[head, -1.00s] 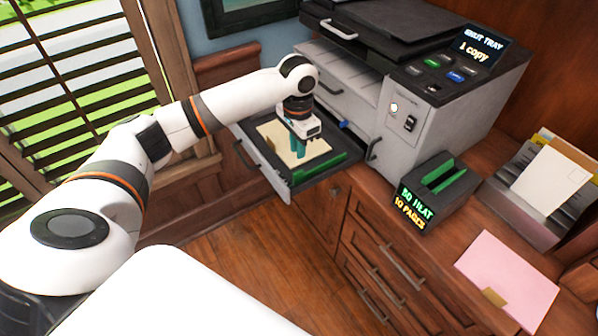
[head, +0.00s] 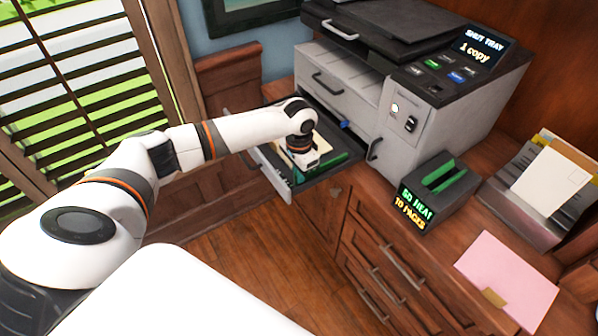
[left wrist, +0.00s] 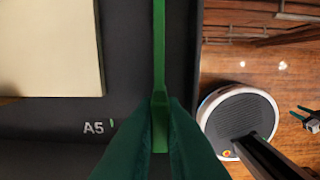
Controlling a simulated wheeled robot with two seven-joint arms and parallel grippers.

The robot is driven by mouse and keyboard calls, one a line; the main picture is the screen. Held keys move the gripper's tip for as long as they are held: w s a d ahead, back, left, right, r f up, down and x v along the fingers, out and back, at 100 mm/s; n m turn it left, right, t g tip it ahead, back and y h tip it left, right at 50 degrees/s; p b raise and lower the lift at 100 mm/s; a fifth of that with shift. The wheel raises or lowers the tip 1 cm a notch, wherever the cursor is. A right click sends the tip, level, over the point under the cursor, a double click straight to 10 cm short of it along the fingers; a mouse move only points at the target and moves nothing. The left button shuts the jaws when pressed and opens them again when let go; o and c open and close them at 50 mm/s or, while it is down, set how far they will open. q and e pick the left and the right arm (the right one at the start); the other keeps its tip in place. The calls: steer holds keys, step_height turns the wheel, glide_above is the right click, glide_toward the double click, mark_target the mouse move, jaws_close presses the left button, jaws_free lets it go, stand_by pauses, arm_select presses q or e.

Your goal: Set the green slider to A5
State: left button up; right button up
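The paper tray (head: 277,181) is pulled out of the printer. The green slider (head: 325,168) lies along its right side as a long bar, partly hidden by my arm. In the left wrist view the slider (left wrist: 159,45) runs down the picture, right of the paper stack (left wrist: 50,50). An A5 label (left wrist: 93,127) with a small green mark stands left of the slider's near end. My left gripper (head: 296,177) is down in the tray. Its teal fingers (left wrist: 160,110) close on the slider from both sides. My right gripper (left wrist: 310,120) seems to show, very small, at the right edge.
The printer (head: 420,100) stands behind the tray; its screen (head: 476,47) reads "SHUT TRAY, 1 copy". A dark box with a green slot (head: 437,190), a pink folder (head: 507,275) and a paper holder (head: 545,185) are on the cabinet. Open floor lies below the tray.

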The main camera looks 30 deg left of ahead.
arm_select(q)
jaws_close()
steer(key=a, duration=0.1)
steer(key=w+a, duration=0.1)
steer(key=a, duration=0.2)
steer(key=shift+w, duration=0.4)
steer(key=shift+o, duration=1.4)
jaws_free()
steer(key=shift+r, duration=0.1)
step_height(320, 180, up, 12)
